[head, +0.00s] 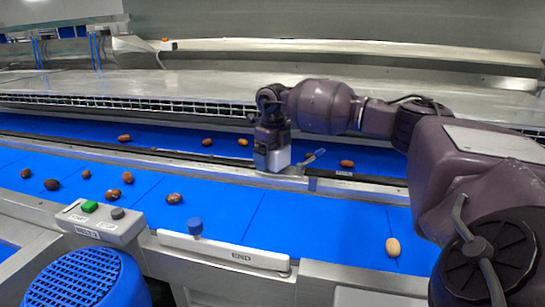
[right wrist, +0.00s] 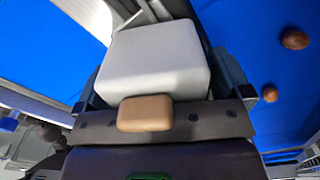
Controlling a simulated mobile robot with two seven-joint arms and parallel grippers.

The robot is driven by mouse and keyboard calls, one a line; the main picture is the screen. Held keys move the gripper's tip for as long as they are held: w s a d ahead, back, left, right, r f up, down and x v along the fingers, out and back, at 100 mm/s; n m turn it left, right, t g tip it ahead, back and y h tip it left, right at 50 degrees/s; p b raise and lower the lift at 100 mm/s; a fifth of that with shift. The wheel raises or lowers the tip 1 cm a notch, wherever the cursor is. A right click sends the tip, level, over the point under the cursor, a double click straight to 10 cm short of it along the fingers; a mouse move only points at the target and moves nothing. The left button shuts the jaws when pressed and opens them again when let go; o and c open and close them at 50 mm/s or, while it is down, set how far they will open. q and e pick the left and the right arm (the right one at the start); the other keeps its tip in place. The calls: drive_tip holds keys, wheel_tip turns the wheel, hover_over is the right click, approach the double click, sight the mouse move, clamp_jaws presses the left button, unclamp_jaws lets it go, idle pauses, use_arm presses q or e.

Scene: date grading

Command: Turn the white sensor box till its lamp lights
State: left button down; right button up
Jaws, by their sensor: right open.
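The white sensor box (head: 279,159) sits on the metal rail between the two blue belts in the head view. It also shows in the right wrist view (right wrist: 155,58), with a tan block (right wrist: 145,113) at its near edge; I cannot tell whether this is the lamp or whether it is lit. My right gripper (head: 270,140) points down over the box. In the right wrist view its dark fingers stand either side of the box, open. Part of the box is hidden by the gripper. My left gripper is not in view.
Dates lie scattered on the blue belts (head: 235,205). A control box (head: 103,222) with green and black buttons is at the front left. A blue knob (head: 195,227) stands on the front rail. A small lever (head: 314,156) is just right of the sensor box.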

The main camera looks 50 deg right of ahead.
drive_tip(key=c, duration=0.9)
drive_tip(key=shift+n+b, duration=0.35)
drive_tip(key=shift+n, duration=2.15)
drive_tip(key=o, duration=0.9)
drive_tip(key=shift+r, duration=0.15)
wheel_tip(320, 180, up, 11)
drive_tip(key=shift+f+p, duration=0.2)
drive_tip(key=shift+p, duration=0.3)
